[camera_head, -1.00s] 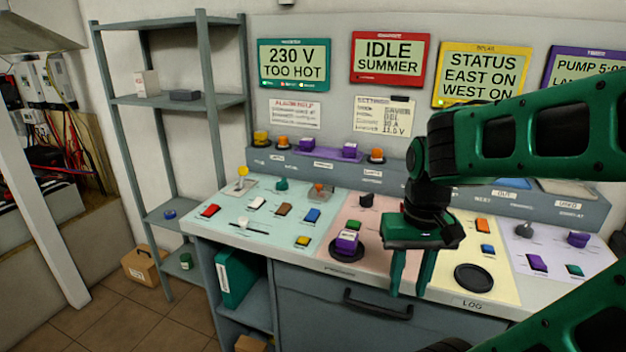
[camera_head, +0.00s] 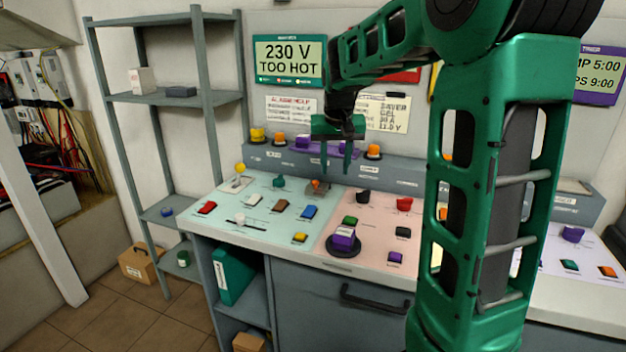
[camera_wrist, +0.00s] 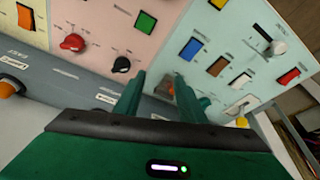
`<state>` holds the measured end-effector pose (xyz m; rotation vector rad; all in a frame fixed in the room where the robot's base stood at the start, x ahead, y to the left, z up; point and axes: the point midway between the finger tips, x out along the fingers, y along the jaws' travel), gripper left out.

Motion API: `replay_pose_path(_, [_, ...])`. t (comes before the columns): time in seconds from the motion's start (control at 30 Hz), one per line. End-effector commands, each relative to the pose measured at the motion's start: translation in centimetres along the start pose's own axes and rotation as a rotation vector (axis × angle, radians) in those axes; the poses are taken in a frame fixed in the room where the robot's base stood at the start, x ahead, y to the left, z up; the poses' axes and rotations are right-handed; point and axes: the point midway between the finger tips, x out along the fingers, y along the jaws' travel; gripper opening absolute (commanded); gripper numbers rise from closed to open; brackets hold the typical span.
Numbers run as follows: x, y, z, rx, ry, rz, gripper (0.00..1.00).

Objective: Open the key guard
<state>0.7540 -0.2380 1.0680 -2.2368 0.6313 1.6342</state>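My gripper (camera_head: 335,166) points down with its two green fingers apart and nothing between them. It hangs over the back of the console, in front of the raised ledge. Below and slightly left of it, a small orange-topped part on a grey-brown base (camera_head: 316,187) sits at the back right of the pale teal panel. This may be the guarded key, but it is too small to tell. In the wrist view my gripper (camera_wrist: 160,82) shows open fingers, and the right finger partly hides a brownish part beside it.
A black knob (camera_head: 363,196) and a red knob (camera_head: 404,204) stand on the pink panel to the right. A teal knob (camera_head: 279,182) and a yellow-tipped lever (camera_head: 239,170) stand to the left. The ledge behind (camera_head: 290,163) carries yellow, orange and purple buttons.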

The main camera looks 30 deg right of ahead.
Motion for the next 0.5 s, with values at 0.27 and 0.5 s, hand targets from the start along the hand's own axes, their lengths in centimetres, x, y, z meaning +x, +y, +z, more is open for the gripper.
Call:
replay_pose_path(0.27, [1.5, -4.6, -6.7, -0.014, 0.072, -0.021, 0.37])
replay_pose_path(0.5, [3.3, -5.0, -7.3, -0.015, 0.077, -0.022, 0.37])
